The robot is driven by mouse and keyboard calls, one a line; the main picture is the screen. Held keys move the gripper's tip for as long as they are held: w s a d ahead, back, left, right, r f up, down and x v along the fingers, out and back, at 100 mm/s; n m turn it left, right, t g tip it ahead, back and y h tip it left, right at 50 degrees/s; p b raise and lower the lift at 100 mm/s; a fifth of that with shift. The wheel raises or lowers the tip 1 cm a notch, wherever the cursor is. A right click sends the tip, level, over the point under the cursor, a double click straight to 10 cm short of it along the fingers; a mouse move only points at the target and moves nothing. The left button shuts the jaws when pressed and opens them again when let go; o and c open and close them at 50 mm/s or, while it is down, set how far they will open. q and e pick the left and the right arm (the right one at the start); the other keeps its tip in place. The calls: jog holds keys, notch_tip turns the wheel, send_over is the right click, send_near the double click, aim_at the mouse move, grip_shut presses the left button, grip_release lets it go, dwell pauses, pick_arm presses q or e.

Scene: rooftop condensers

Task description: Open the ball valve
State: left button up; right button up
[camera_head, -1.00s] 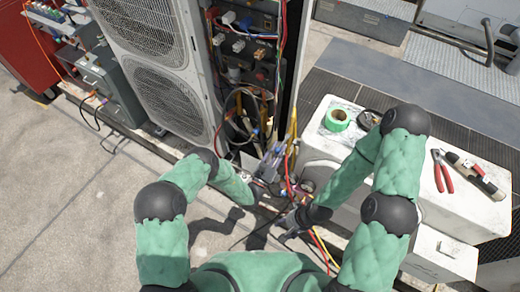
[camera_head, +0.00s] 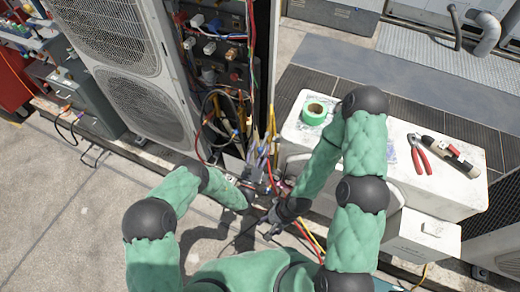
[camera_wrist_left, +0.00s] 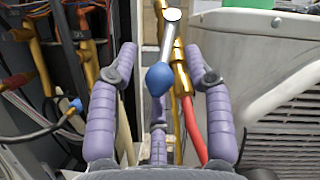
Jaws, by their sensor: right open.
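The ball valve shows in the left wrist view as a brass body (camera_wrist_left: 179,55) with a silver lever ending in a blue grip (camera_wrist_left: 159,78). The lever slants down across the pipe. My left gripper (camera_wrist_left: 160,62) has its lilac fingers spread on either side of the blue grip; contact cannot be told. In the head view my left gripper (camera_head: 262,158) is at the pipes by the open condenser side, and the valve is too small to make out there. My right gripper (camera_head: 270,226) is open, lower down near the hoses, with nothing seen in it.
The condenser (camera_head: 135,75) with exposed wiring stands left of the pipes. A red hose (camera_wrist_left: 194,130) runs beside the left gripper's fingers. Open floor lies at lower left.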

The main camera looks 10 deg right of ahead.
pick_arm(q)
jog(key=v, duration=1.2)
